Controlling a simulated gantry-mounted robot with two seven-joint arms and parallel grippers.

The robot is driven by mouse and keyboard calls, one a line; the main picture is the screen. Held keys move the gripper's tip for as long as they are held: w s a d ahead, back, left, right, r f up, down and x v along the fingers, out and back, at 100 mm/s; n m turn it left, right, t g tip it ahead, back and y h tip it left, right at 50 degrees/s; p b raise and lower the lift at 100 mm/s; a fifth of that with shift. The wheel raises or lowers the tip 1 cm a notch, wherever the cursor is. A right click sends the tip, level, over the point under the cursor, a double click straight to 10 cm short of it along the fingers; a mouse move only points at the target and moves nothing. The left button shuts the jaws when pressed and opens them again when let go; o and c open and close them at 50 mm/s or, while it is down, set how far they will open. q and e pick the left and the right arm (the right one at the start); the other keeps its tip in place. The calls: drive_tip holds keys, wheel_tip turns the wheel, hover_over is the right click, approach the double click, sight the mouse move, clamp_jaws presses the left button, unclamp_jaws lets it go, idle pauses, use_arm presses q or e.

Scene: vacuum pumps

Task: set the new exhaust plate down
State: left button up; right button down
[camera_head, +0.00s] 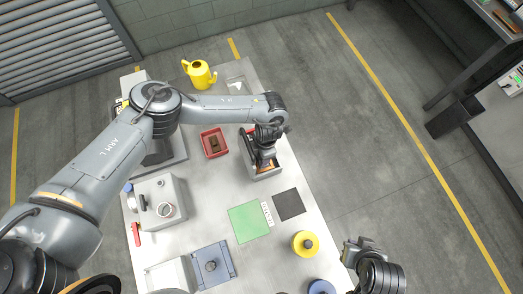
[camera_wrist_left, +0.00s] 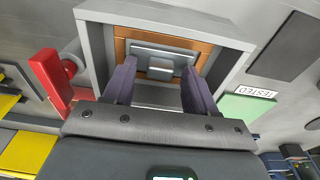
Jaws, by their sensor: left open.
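A grey plate with a raised block (camera_wrist_left: 160,62) lies on an orange-brown surface inside a grey open-topped box (camera_wrist_left: 88,35). I take it to be the exhaust plate. The box also shows in the head view (camera_head: 265,177), beneath my left gripper (camera_head: 265,163). In the left wrist view, my left gripper (camera_wrist_left: 157,88) is open, its two dark fingers apart at the box's near side with the plate between and beyond them. I cannot tell whether the fingers touch it. My right gripper (camera_head: 354,250) is at the lower right in the head view; its fingers are too small to read.
A red tray (camera_head: 206,151) stands left of the box. A green mat (camera_head: 249,222), a TESTED label (camera_wrist_left: 256,93) and a dark mat (camera_head: 289,205) lie nearby.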

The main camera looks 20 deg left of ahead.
use_arm(q)
drive_tip(key=shift+w+r, duration=0.1)
drive_tip(key=shift+r, duration=0.35)
wheel_tip(320, 180, up, 11)
drive_tip(key=d+b, duration=0.1)
drive_tip(key=b, duration=0.1)
drive_tip(key=shift+w, duration=0.45)
